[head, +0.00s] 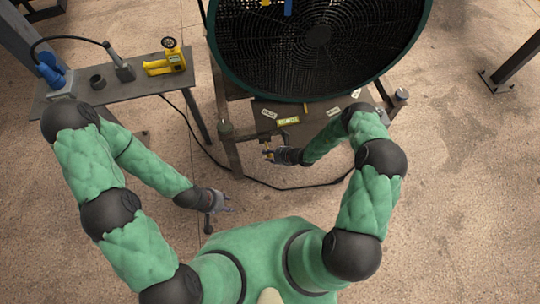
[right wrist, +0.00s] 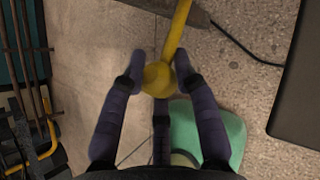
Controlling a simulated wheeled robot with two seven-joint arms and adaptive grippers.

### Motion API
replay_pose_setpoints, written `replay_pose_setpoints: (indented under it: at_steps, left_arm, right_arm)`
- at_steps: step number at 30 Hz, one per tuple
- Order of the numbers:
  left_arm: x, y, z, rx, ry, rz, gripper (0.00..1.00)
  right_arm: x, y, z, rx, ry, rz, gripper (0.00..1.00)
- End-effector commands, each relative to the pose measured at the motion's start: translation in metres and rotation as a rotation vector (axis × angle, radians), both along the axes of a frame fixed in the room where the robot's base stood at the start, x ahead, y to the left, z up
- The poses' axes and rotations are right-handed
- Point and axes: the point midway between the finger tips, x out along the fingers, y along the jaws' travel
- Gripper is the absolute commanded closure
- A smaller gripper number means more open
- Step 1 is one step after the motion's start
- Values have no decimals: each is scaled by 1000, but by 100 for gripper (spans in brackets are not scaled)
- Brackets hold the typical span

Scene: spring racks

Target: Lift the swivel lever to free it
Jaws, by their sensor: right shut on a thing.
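The swivel lever is a yellow bar (right wrist: 178,32) with a round yellow knob (right wrist: 158,76) at its end in the right wrist view. My right gripper (right wrist: 157,80) is shut on this knob, with a finger on each side. In the head view my right gripper (head: 270,156) is at the front edge of the large fan's stand, where only a little yellow of the lever shows. My left gripper (head: 224,203) hangs over bare floor to the left, empty, with its fingers looking spread.
A large round black fan (head: 318,38) with a green rim stands behind my right gripper. A black cable (head: 290,188) runs across the floor.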

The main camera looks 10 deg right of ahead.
Motion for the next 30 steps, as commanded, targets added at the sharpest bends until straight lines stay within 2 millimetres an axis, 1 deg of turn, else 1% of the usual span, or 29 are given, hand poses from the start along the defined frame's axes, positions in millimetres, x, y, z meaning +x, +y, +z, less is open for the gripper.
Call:
replay_pose_setpoints:
  at_steps: [1,18,19,20,21,30]
  left_arm:
    - [0,0,2,0,0,0,60]
    - [0,0,3,0,0,0,60]
    - [0,0,3,0,0,0,60]
    - [0,0,3,0,0,0,60]
    - [0,0,3,0,0,0,60]
    - [0,0,3,0,0,0,60]
  right_arm:
    - [12,-1,11,-1,-35,8,100]
    - [18,-3,15,-5,-42,5,100]
    - [18,-3,15,-5,-43,5,62]
    - [18,-4,15,-6,-42,5,53]
    - [18,-4,14,-6,-42,4,48]
    - [13,-3,11,-2,-30,0,48]
